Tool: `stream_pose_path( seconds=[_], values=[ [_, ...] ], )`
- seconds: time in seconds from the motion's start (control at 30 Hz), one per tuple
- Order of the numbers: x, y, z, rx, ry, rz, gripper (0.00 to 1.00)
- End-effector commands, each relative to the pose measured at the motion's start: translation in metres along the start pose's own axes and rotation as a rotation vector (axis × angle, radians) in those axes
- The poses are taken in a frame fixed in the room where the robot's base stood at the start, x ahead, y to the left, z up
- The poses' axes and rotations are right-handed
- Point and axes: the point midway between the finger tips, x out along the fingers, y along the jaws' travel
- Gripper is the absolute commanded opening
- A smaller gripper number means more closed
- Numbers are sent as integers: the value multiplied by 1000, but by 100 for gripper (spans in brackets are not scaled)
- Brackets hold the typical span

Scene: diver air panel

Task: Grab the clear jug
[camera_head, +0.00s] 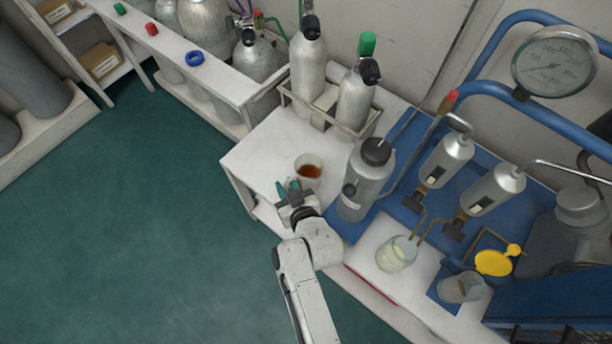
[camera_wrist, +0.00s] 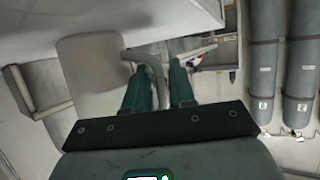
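A clear jug (camera_head: 397,253) with pale contents stands on the white bench right of the big grey bottle in the head view. Another clear vessel (camera_head: 461,288) stands farther right, so which is meant is not certain. A cup (camera_head: 309,167) with brown liquid stands near the bench's left part. My gripper (camera_head: 288,186) is by that cup, apart from the clear jug. In the wrist view my gripper's (camera_wrist: 161,80) teal fingers are spread, with a grey bent bar showing between or behind them. The jug cannot be made out there.
The tall grey bottle (camera_head: 367,180) stands between my gripper and the clear jug. Two silver cylinders stand in a rack (camera_head: 329,110) behind. A yellow item (camera_head: 494,262) and a blue panel lie to the right. Green floor is free at left.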

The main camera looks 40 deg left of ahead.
Motion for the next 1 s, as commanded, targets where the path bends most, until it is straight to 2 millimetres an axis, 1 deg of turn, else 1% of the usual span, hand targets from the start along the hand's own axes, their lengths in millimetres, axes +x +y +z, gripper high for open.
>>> stream_pose_path(
  seconds=[0.23, 0.4, 0.5, 1.0],
  values=[
    [1, 0, 0, 0, 0, 0, 24],
    [1, 0, 0, 0, 0, 0, 8],
    [1, 0, 0, 0, 0, 0, 0],
    [1, 0, -1, -1, 2, 1, 0]
  ],
)
